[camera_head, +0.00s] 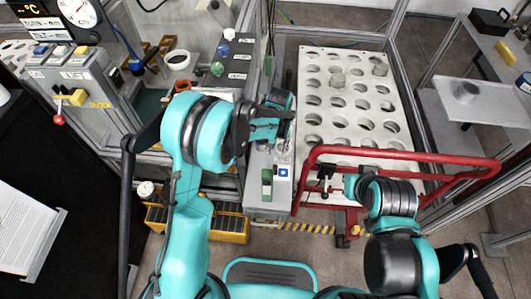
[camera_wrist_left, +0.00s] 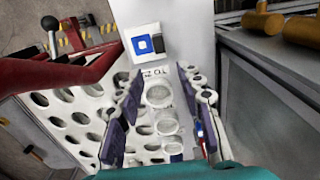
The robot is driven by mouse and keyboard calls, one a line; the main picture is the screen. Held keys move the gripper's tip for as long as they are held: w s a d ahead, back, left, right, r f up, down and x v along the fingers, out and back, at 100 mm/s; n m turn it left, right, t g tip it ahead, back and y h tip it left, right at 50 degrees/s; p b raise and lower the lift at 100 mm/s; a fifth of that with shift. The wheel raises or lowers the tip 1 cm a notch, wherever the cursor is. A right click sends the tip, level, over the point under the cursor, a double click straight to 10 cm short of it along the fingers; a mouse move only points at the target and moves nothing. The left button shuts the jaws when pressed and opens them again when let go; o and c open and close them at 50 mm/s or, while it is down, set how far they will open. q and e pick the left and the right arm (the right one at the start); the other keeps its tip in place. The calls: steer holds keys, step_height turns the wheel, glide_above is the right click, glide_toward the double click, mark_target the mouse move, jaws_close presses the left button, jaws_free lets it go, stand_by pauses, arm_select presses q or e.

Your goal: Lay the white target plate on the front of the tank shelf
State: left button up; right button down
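The white target plate (camera_head: 284,172), a small white square with a blue square mark, lies on a narrow pale ledge in the head view. It also shows in the left wrist view (camera_wrist_left: 132,56), ahead of my left fingertips and apart from them. My left gripper (camera_head: 283,140) is just behind the plate in the head view. In the left wrist view the two fingers (camera_wrist_left: 158,105) are wide apart with nothing held between them. My right gripper (camera_head: 328,181) is by the red rail; its fingers are too small to read. I cannot tell which surface is the tank shelf.
A white panel with rows of round holes (camera_head: 345,151) lies right of the ledge, with a few clear cups on it. A red tubular rail (camera_head: 420,157) crosses its near end. A green item (camera_head: 267,183) sits left of the plate. A yellow bin (camera_head: 232,225) stands below left.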

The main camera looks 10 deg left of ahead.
arm_select(q)
steer(key=s+a+r+t, duration=0.2)
steer(key=s+a+r, duration=0.25)
steer(key=r, duration=0.35)
steer(key=s+a+r+t, duration=0.1)
steer(key=s+a+r, duration=0.35)
steer(key=r, duration=0.35)
steer(key=s+a+r+t, duration=0.3)
steer(key=s+a, duration=0.3)
steer(key=s, duration=0.5)
steer(key=shift+s+a+t, duration=0.2)
steer(key=shift+a+t, duration=0.2)
steer(key=shift+t, duration=0.2)
